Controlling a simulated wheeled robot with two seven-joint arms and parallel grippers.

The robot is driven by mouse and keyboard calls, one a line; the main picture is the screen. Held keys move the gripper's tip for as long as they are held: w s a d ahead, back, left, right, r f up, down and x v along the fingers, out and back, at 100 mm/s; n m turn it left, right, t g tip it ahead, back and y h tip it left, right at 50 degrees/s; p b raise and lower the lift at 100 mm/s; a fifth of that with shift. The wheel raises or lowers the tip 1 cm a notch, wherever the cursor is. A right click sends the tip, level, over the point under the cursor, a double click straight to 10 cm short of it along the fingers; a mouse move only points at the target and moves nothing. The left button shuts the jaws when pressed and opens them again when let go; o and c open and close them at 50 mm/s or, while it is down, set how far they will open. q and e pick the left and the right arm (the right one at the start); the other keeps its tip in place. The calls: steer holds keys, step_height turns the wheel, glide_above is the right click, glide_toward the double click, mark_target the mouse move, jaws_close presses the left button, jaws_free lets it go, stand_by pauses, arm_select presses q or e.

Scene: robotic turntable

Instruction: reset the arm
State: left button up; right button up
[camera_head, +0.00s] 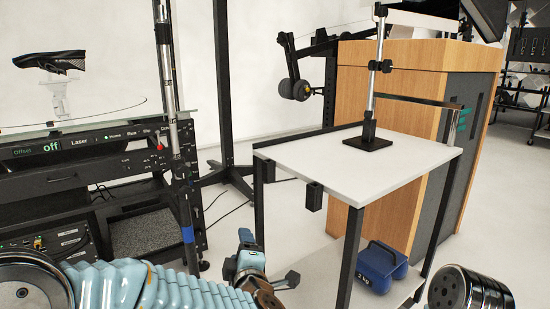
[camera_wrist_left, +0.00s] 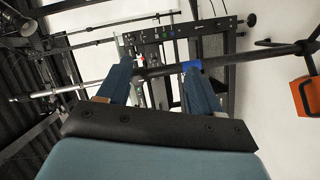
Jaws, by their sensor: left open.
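My left arm (camera_head: 150,285), in a ribbed light-blue sleeve, comes in along the bottom left of the head view. My left gripper (camera_head: 268,262) is at its end, low in the middle, left of the white table. In the left wrist view its two blue fingers (camera_wrist_left: 158,68) stand apart with nothing held between them. A dark round part of my body (camera_head: 468,290) shows at the bottom right of the head view. My right gripper is not in view.
A white-topped table (camera_head: 400,150) with black legs and a stand (camera_head: 375,90) is right of centre. A blue weight (camera_head: 380,268) sits on its lower shelf. A wooden cabinet (camera_head: 430,60) is behind. A laser machine (camera_head: 85,160) with a shoe (camera_head: 50,61) stands left. Floor shows between (camera_head: 295,225).

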arm_select(q)
steer(key=s+a+f+m+g+h+p, duration=0.1)
steer(key=s+f+m+g+h+p, duration=0.3)
steer(key=f, duration=0.7)
steer(key=w+a+f+m+g+h, duration=0.1)
steer(key=f+m+g, duration=0.3)
steer(key=f, duration=0.8)
steer(key=s+f+m+g+h+p, duration=0.1)
steer(key=s+f+m+g, duration=0.1)
steer(key=s+f, duration=0.2)
steer(key=s+a+f+m+g+h+p, duration=0.1)
steer(key=s+f+m+g, duration=0.2)
steer(key=s, duration=0.7)
steer(key=s+a+f+m+g+h+p, duration=0.1)
steer(key=s+f+m+g, duration=0.1)
steer(key=s+f, duration=0.3)
steer(key=shift+s+f+g, duration=0.25)
steer(key=shift+s+g, duration=0.15)
steer(key=shift+s, duration=0.8)
steer(key=shift+w, duration=0.1)
